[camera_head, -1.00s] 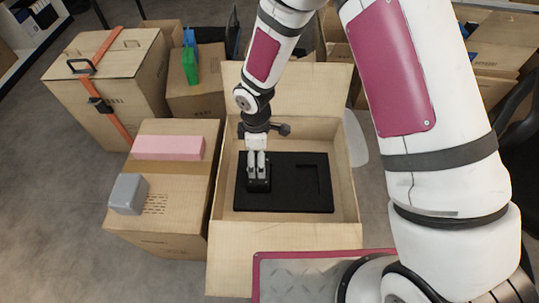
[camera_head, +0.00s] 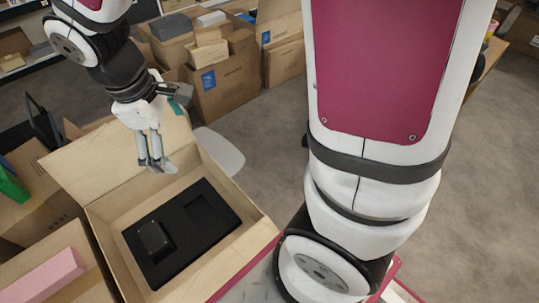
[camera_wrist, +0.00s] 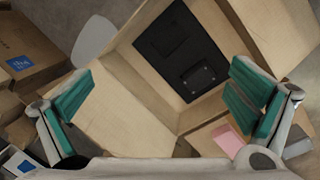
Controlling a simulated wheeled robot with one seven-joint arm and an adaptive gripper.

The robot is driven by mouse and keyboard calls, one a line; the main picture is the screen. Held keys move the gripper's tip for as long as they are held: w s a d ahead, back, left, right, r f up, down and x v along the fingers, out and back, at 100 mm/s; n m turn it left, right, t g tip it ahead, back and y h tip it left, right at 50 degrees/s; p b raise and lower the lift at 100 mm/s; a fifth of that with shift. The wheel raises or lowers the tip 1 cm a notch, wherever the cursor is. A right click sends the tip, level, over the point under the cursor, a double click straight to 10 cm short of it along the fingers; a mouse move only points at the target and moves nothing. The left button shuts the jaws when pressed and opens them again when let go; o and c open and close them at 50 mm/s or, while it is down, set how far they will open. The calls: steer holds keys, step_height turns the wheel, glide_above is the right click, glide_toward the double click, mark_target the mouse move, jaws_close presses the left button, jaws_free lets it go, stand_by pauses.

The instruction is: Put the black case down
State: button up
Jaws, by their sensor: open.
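The black case (camera_head: 154,239) sits in the left part of the black foam insert (camera_head: 188,258), inside an open carton (camera_head: 110,180). In the wrist view the case (camera_wrist: 198,76) also lies in the dark insert, with nothing holding it. My gripper (camera_head: 156,166) is above the carton's far side, apart from the case. In the wrist view its two green-padded fingers (camera_wrist: 160,105) are spread wide with nothing between them. An empty rectangular recess (camera_head: 206,206) shows in the insert's other half.
A green item (camera_head: 12,188) is at the left edge. Several cartons (camera_head: 225,85) stand behind. Grey floor (camera_head: 480,200) is clear at the right.

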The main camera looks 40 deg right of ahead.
steer(key=s+d+r+m, duration=0.2)
steer(key=s+r+m, duration=0.1)
steer(key=s, duration=0.5)
steer(key=s+d+r+m+y, duration=0.1)
steer(key=s+r+m, duration=0.2)
steer(key=s, duration=0.5)
steer(key=s+d+r+m+y, duration=0.1)
steer(key=s+d+r+m, duration=0.1)
steer(key=s, duration=0.6)
steer(key=shift+d+r+m, duration=0.3)
steer(key=shift+r+m, duration=0.3)
steer(key=shift+r, duration=0.3)
steer(key=shift+w, duration=0.1)
